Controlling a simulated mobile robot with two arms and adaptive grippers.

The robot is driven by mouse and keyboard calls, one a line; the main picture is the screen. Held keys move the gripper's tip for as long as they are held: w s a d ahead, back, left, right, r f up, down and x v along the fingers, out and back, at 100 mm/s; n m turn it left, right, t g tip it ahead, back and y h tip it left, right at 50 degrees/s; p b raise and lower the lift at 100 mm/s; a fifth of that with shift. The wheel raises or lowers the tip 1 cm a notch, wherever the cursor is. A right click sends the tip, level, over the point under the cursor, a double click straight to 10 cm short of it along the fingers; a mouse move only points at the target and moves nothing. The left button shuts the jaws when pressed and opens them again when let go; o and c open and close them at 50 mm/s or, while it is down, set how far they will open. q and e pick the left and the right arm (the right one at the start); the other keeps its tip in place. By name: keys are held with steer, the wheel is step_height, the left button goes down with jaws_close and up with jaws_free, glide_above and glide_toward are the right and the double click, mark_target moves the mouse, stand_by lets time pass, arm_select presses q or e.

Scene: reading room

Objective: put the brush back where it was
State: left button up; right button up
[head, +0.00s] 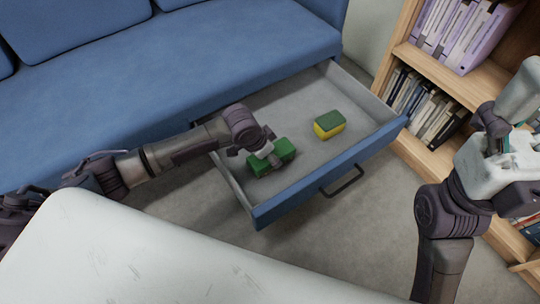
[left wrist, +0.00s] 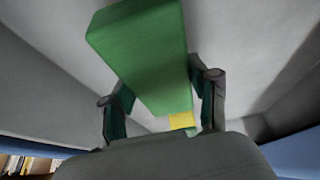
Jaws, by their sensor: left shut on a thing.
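My left gripper (head: 266,155) is shut on a green block (head: 285,149), which I take to be the brush; no bristles show. It is in the near left part of the open drawer (head: 312,176). In the left wrist view the block (left wrist: 140,50) lies between the two fingers of my left gripper (left wrist: 162,98) and sticks out past them. Whether it touches the drawer floor is unclear. My right arm shows at the right of the head view, but its gripper cannot be made out.
A yellow sponge with a green top (head: 329,124) lies in the drawer, right of the block and apart from it. A blue sofa (head: 190,55) stands above the drawer. A wooden bookcase (head: 440,75) stands at the right. The drawer floor around the sponge is clear.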

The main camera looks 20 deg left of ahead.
arm_select(q)
steer(key=o, duration=1.4)
steer(key=shift+f, duration=0.1)
